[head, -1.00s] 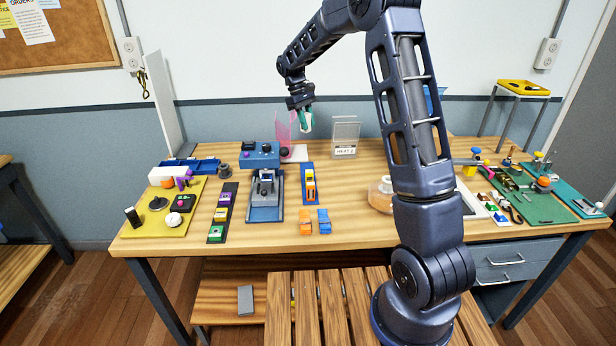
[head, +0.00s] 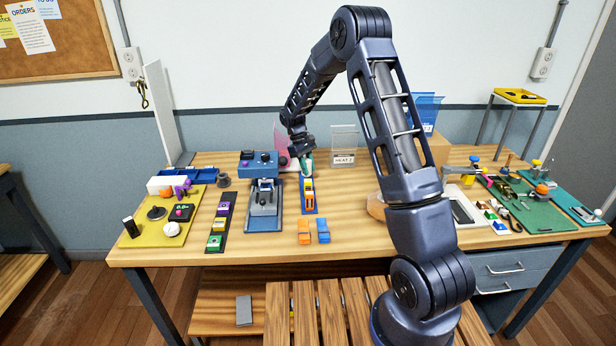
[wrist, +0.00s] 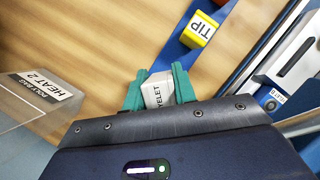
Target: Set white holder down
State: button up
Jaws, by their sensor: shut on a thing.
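My gripper (head: 307,170) has teal fingers, which also show in the wrist view (wrist: 159,90). They are shut on the white holder (wrist: 157,92), a small block with a label that reads as "EYELET". In the head view the fingers largely hide the holder. My gripper is low at the far end of a blue strip (head: 309,208). A yellow holder (wrist: 200,28) marked "TIP" stands on that strip, close to the white one. I cannot tell whether the white holder touches the strip.
A clear stand (head: 344,147) labelled "HEAT 2" is right of my gripper. A blue-grey press (head: 264,203) and a blue box (head: 259,163) are to the left. Orange (head: 304,232) and blue (head: 323,231) pieces lie in front of the strip. Bare table lies right of the strip.

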jog(key=shift+f, duration=2.2)
jog(key=o, duration=1)
jog(key=shift+f, duration=0.15)
jog(key=shift+o, duration=0.2)
